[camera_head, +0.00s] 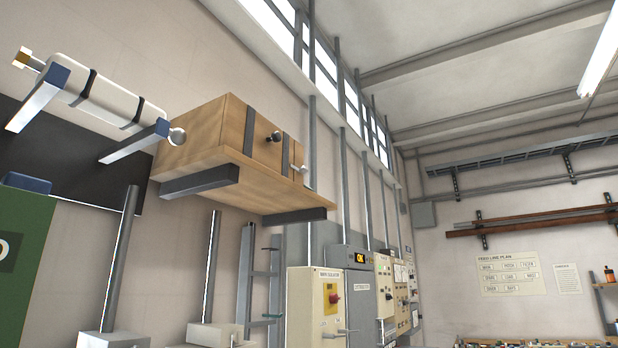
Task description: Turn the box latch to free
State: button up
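A wooden box (205,135) is mounted high on the left wall, on two dark brackets (200,181). Dark vertical straps run down its front. A small dark round knob (273,137) sticks out of the front near the first strap. A small pale lever-like fitting (298,168) sits further right, by the front's right edge. It may be the latch, but it is too small to tell which way it is turned. My gripper is not in view.
A white cylinder (105,98) rests on blue-ended brackets left of the box. Grey vertical posts (121,260) rise below. Electrical cabinets (316,300) line the wall under and right of the box. The space right of the box is open.

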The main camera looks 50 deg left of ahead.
aim_at(303, 170)
jog(key=u, duration=0.8)
jog(key=i, duration=0.9)
jog(key=u, duration=0.95)
